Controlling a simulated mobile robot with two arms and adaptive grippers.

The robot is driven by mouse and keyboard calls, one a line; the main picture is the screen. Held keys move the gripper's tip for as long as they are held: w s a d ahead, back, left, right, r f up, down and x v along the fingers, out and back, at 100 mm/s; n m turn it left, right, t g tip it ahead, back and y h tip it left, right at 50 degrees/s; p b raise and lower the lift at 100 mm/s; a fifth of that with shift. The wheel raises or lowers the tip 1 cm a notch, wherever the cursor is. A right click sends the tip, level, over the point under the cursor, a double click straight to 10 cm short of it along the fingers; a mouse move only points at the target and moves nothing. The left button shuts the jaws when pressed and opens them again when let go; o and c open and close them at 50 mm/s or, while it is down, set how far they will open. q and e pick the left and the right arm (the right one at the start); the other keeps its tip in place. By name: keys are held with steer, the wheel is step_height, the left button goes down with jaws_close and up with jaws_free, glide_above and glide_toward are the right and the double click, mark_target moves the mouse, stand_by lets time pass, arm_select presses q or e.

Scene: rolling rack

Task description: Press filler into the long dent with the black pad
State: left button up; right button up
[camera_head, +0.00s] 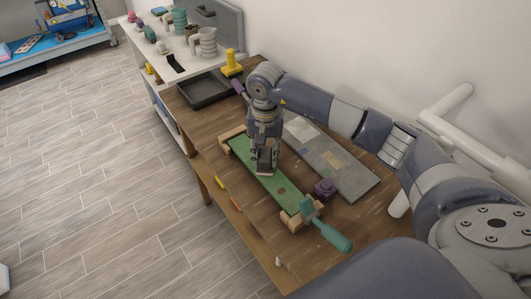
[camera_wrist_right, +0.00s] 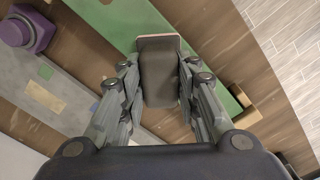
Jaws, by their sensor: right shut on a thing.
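My right gripper (camera_head: 264,162) points down over the green board (camera_head: 283,196), shut on the black pad (camera_wrist_right: 159,72). In the right wrist view the pad is a dark block with a pinkish edge, held between the fingers of my right gripper (camera_wrist_right: 160,85). In the head view the pad's pinkish lower edge is at or just above the board; I cannot tell whether it touches. I cannot make out the long dent. My left gripper is out of view.
A grey patched panel (camera_head: 345,178) lies behind the board, with a purple block (camera_head: 325,188) beside it. A teal-handled tool (camera_head: 335,238) lies at the near end block (camera_head: 291,219). A dark tray (camera_head: 207,92) and yellow object (camera_head: 232,66) stand at the far end.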

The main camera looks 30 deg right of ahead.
steer(key=shift+s+f, duration=0.15)
steer(key=shift+f, duration=0.05)
steer(key=shift+r+p, duration=0.55)
steer(key=shift+r, duration=0.7)
steer(key=shift+r+p, duration=0.9)
steer(key=shift+r, duration=1.5)
steer(key=shift+a, duration=0.1)
